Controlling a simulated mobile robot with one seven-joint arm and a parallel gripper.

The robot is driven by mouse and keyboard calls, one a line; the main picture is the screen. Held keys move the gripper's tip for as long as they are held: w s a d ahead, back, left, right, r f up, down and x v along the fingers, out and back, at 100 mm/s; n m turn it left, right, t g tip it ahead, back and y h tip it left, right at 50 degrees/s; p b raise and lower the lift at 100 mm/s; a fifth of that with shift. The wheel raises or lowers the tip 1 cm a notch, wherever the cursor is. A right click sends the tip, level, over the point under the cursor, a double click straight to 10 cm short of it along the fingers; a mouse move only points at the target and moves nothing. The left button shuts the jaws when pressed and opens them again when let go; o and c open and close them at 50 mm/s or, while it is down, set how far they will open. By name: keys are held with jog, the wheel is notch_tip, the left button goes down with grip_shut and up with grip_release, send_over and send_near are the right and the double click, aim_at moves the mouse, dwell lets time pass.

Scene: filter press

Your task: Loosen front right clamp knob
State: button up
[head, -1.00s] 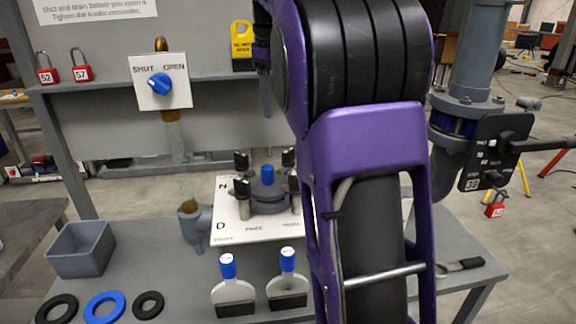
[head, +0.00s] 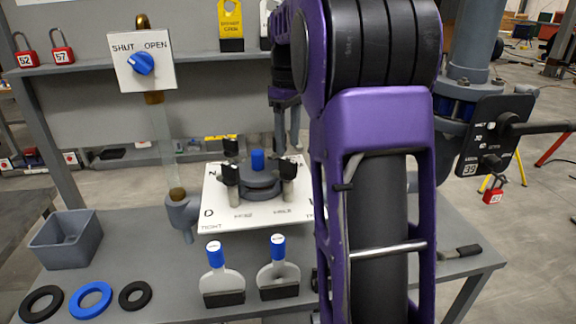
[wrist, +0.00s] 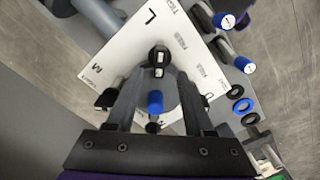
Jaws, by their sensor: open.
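The front right clamp knob (head: 288,168) is black and sits on the grey round filter housing (head: 262,185), on a white lettered plate (head: 225,212). It also shows in the wrist view (wrist: 158,56), near the plate corner marked L. My gripper (head: 287,147) is open and empty above this knob. In the wrist view my gripper (wrist: 160,82) points down, with the knob in line with the gap between its fingers, apart from them. A blue centre knob (head: 257,159) stands behind it. The front left (head: 230,173) and back left (head: 231,146) black knobs also show. The back right knob is hard to make out in the head view.
Two blue-handled scrapers (head: 216,272) stand in front of the plate. Rings (head: 90,300) and a grey bin (head: 66,240) lie at left. A SHUT/OPEN valve (head: 141,64) stands behind left. A grey pipe with a black lever (head: 540,127) is at right.

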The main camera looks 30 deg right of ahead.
aim_at(288, 160)
notch_tip(288, 160, down, 6)
jog(key=shift+r+b, duration=0.1)
jog(key=shift+b, duration=0.3)
grip_shut()
